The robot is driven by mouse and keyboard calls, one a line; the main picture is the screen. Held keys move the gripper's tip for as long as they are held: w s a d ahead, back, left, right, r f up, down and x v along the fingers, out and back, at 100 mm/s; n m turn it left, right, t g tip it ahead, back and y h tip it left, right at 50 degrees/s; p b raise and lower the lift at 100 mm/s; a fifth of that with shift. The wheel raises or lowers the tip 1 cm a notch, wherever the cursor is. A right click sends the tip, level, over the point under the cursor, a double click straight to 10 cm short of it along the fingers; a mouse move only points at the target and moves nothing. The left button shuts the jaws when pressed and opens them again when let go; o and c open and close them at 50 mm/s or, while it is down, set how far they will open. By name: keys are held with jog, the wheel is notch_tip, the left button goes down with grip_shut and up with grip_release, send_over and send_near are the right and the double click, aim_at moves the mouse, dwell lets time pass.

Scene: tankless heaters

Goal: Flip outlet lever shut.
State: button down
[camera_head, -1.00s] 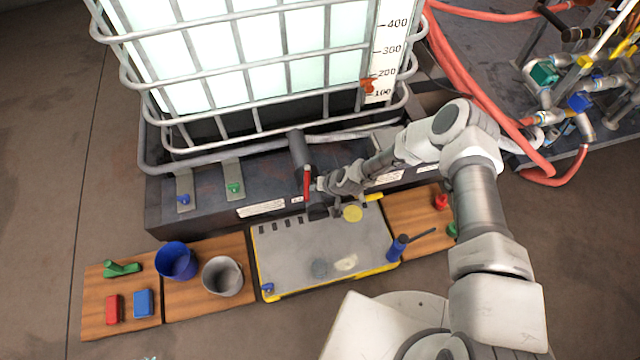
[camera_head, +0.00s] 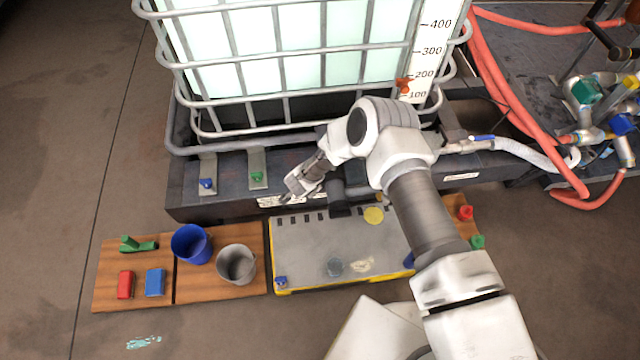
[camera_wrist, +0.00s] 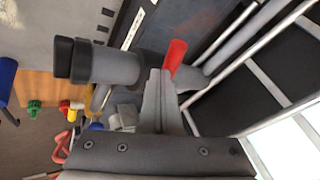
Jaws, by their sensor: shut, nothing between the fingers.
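The outlet is a grey pipe with a dark cap at the front of the caged tank. In the head view the outlet pipe (camera_head: 340,192) shows partly beside my arm, and its lever is hidden there. In the wrist view the outlet (camera_wrist: 112,67) lies across the upper middle, and the red lever (camera_wrist: 176,57) stands out just beyond my fingertips. Whether they touch I cannot tell. My gripper (camera_head: 290,194) is shut and empty, left of the outlet pipe in the head view. Its closed fingers also show in the wrist view (camera_wrist: 158,78).
The caged tank (camera_head: 300,105) stands behind. In front lie a grey tray with yellow edges (camera_head: 300,250) and wooden boards (camera_head: 105,260) with a blue cup (camera_head: 191,245), a grey bucket (camera_head: 236,264) and small blocks. Red hoses (camera_head: 510,110) and valves are at the right.

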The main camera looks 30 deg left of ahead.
jog(key=shift+w+a+m+h+b, duration=0.2)
jog(key=shift+w+a+m+b, duration=0.1)
jog(key=shift+a+b, duration=0.5)
jog(key=shift+w+a+m+h+b, duration=0.2)
jog(key=shift+w+a+m+b, duration=0.1)
jog(key=shift+a+b, duration=0.45)
jog(key=shift+a, duration=0.15)
